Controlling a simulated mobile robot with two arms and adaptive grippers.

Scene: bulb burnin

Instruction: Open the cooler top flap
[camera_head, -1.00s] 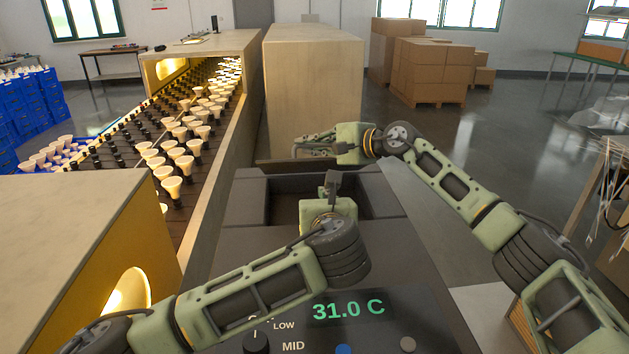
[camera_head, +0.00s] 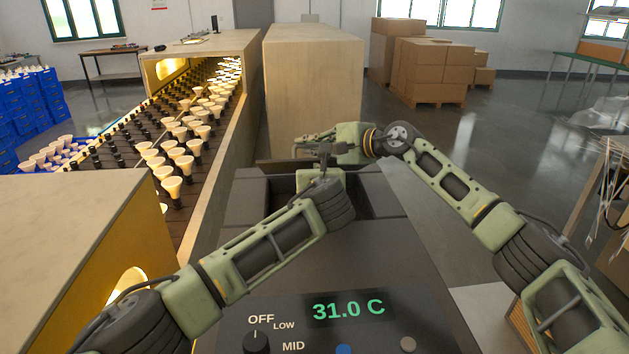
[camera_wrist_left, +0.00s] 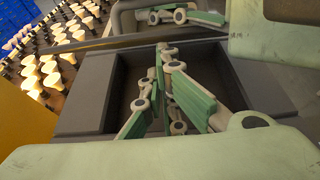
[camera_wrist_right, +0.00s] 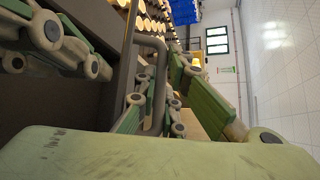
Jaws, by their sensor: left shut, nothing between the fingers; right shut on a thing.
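The cooler (camera_head: 395,240) is a dark grey box with an open recess in its top. The flap (camera_wrist_right: 95,95) appears raised, at the recess's far side; only a thin dark strip of it shows in the head view. Its grey bar handle (camera_wrist_right: 159,75) passes between the fingers of my right gripper (camera_head: 302,150), which is shut on it. My left gripper (camera_wrist_left: 162,50) is shut and empty above the recess. In the head view it overlaps the right gripper; I cannot tell whether they touch.
The cooler's front panel shows a green 31.0 C display (camera_head: 348,308) and a knob (camera_head: 256,342). A conveyor with bulbs (camera_head: 172,187) runs along the left. A tall wooden box (camera_head: 313,90) stands behind the cooler. Open floor lies to the right.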

